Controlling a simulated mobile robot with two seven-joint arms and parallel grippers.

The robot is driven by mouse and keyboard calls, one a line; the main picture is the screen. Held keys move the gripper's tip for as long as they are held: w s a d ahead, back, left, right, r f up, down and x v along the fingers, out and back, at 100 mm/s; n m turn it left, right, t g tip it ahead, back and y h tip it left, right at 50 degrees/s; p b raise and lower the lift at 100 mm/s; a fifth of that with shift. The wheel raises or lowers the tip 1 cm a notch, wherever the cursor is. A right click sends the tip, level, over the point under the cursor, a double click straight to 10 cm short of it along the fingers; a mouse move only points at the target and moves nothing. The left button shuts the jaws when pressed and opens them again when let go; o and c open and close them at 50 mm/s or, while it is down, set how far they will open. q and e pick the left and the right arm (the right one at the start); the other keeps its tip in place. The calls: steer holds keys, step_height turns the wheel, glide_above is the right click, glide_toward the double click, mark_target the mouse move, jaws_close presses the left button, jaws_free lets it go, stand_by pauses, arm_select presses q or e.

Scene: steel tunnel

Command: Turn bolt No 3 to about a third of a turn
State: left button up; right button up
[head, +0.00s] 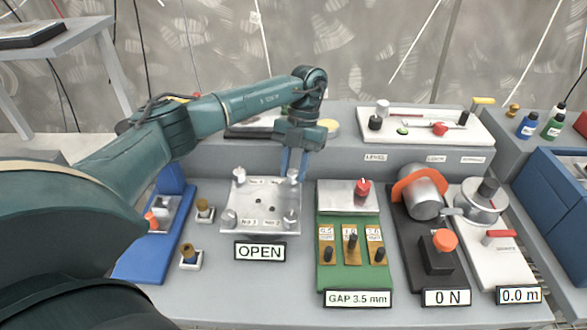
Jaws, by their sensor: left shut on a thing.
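A square metal plate (262,205) lies on the grey bench with a bolt at each corner. The front left bolt (229,219), front right bolt (290,217) and back left bolt (240,174) stand clear. The back right bolt (292,176) is partly covered by my left gripper (293,168), which points down with its blue fingers shut on that bolt's head. Small number labels on the plate are too blurred to read surely, so I cannot tell which bolt is No 3. A sign (260,251) in front of the plate reads OPEN. My right gripper is not in view.
A green gauge board (353,278) with a "GAP 3.5 mm" sign stands right of the plate. Beyond it are a dark press stand (437,255) and a white crank unit (490,250). A blue stand (150,255) and two small brass-topped pieces lie left.

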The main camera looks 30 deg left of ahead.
arm_select(q)
steer(key=m+y, duration=0.1)
steer(key=m, duration=0.2)
steer(key=m+y, duration=0.1)
steer(key=m, duration=0.1)
steer(key=shift+d+m+b, duration=0.15)
steer(key=shift+m+b, duration=0.2)
steer(key=shift+m, duration=0.05)
steer(key=m+y, duration=0.1)
steer(key=m, duration=0.1)
steer(key=m+t, duration=0.1)
steer(key=m, duration=0.1)
steer(key=shift+d+m+y, duration=0.1)
steer(key=shift+m+y, duration=0.3)
steer(key=shift+m+t, duration=0.3)
steer(key=o, duration=1)
steer(key=shift+s, duration=0.1)
steer(key=shift+r, duration=0.1)
steer(key=v, duration=1.3)
steer(key=shift+d, duration=0.15)
